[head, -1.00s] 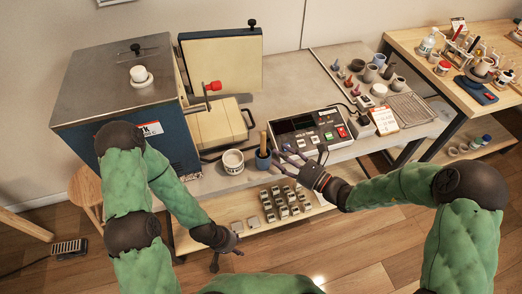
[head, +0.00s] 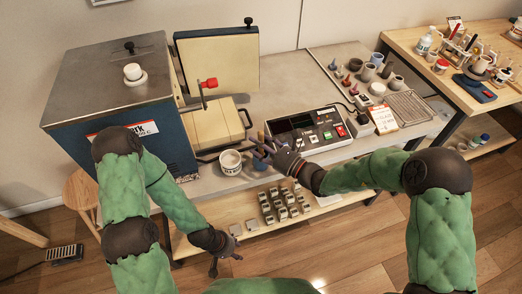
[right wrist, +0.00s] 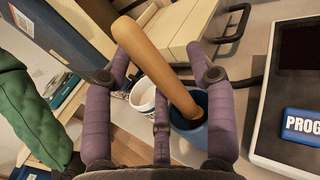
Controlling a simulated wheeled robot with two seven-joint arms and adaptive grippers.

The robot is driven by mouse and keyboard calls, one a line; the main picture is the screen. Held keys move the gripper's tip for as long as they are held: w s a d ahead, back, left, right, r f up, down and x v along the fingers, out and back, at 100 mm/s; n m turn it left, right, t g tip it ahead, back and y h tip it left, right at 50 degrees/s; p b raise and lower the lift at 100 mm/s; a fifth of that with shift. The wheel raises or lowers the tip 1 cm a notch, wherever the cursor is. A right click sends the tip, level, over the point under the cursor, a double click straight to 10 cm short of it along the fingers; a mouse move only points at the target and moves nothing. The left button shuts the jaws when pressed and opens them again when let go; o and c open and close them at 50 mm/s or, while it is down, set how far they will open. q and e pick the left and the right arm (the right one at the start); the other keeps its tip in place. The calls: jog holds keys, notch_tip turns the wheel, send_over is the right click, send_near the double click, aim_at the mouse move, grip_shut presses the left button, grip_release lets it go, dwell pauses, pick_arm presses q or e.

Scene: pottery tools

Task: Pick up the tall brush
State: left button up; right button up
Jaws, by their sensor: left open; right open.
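The tall brush shows as a thick wooden handle (right wrist: 152,58) standing tilted in a blue cup (right wrist: 190,135) in the right wrist view; its lower end is hidden in the cup. My right gripper (head: 266,151) is open at the cup, with its fingers on both sides of the handle and not closed on it. In the head view its hand hides most of the cup, and only a bit of the handle (head: 261,136) shows. My left gripper (head: 226,262) is open and empty, low in front of the table's front edge.
A white cup (head: 231,162) stands just left of the brush's cup. A control box (head: 310,132) with buttons is close on the right. A blue kiln (head: 165,125) stands at left. Small blocks (head: 282,204) lie on the lower shelf.

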grip_shut()
